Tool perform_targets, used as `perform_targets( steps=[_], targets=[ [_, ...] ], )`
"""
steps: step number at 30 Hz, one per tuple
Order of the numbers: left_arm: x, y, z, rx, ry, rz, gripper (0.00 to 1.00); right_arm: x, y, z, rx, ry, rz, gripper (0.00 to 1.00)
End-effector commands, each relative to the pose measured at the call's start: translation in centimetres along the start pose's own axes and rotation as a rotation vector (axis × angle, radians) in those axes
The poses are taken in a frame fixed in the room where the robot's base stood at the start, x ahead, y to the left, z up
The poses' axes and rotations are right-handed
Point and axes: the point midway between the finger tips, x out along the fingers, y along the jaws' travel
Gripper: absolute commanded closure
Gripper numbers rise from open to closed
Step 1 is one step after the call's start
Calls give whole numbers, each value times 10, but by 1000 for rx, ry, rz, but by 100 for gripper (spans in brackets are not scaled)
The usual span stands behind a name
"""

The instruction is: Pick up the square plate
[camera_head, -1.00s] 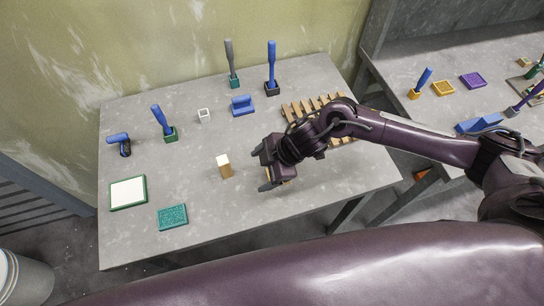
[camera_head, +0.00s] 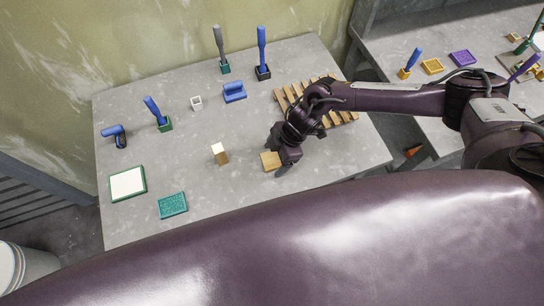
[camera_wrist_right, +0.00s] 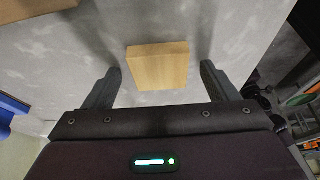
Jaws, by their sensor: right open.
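The square plate (camera_head: 270,161) is a flat, light wooden piece lying on the grey table near its front edge, right of the middle. In the right wrist view the plate (camera_wrist_right: 157,66) lies just ahead of the fingertips, between their lines. My right gripper (camera_head: 281,152) is above the table, beside the plate's right side, and hides part of it. In the wrist view the right gripper (camera_wrist_right: 160,72) is open, with a finger to each side of the plate and a gap on both sides. My left gripper is not in view.
A slatted wooden rack (camera_head: 345,116) lies behind my gripper. A teal pad (camera_head: 172,205) and a green-framed white square (camera_head: 128,183) lie at the left. Blue-handled tools stand farther back.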

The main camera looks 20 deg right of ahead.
Motion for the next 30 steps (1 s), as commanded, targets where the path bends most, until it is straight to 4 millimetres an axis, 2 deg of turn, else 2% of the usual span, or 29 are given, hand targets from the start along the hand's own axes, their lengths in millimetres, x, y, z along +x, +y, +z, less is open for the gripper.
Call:
perform_targets(
  steps=[6,7,15,18,26,30],
  targets=[
    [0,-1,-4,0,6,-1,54,2,0,1,0,0,1,20],
    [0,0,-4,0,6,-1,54,2,0,0,0,0,1,23],
    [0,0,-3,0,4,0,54,1,0,0,0,0,1,58],
    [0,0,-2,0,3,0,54,1,0,0,0,0,1,68],
    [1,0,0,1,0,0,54,0,0,0,0,1,1,68],
    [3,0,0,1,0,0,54,-8,1,-4,-1,2,2,68]
  ],
)
